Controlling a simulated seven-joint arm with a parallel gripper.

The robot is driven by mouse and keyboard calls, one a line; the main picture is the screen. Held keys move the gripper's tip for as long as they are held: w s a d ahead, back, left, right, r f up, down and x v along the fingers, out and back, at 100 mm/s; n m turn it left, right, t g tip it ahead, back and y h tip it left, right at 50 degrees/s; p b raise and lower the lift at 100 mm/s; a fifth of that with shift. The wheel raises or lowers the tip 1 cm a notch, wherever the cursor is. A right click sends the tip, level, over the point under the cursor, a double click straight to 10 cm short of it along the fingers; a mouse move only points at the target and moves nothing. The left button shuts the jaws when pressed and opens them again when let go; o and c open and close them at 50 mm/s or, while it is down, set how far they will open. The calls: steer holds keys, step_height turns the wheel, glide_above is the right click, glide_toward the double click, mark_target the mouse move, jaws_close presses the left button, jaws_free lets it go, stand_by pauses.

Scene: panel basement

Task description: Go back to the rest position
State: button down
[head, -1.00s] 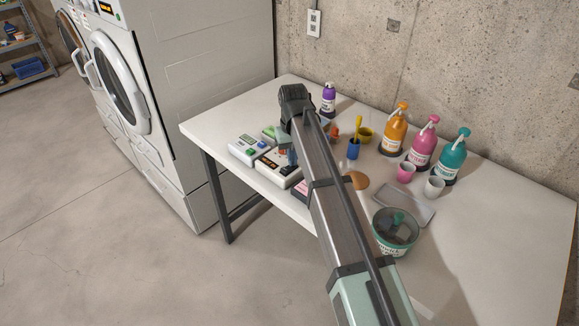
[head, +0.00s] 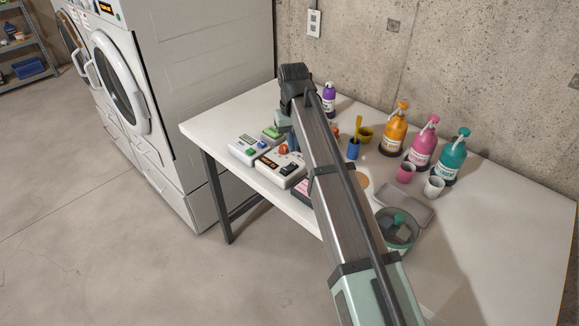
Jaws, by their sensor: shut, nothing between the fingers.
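My arm reaches from the lower right over the white table (head: 485,215), its wrist end above the table's back left part. My gripper (head: 291,141) hangs below that end, partly hidden by the arm. It is shut and empty, above the devices at the table's left. A white box with a red button (head: 281,169) and a pale device with green and blue buttons (head: 247,149) lie just below and left of it.
Orange (head: 395,133), pink (head: 423,144) and teal (head: 454,158) pump bottles stand along the wall side. A purple bottle (head: 329,98), a blue cup (head: 353,149), small cups, a grey tray (head: 408,204) and a green bowl (head: 397,235) stand near the arm. The front right tabletop is clear.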

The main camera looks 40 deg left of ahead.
steer(key=shift+r, duration=0.75)
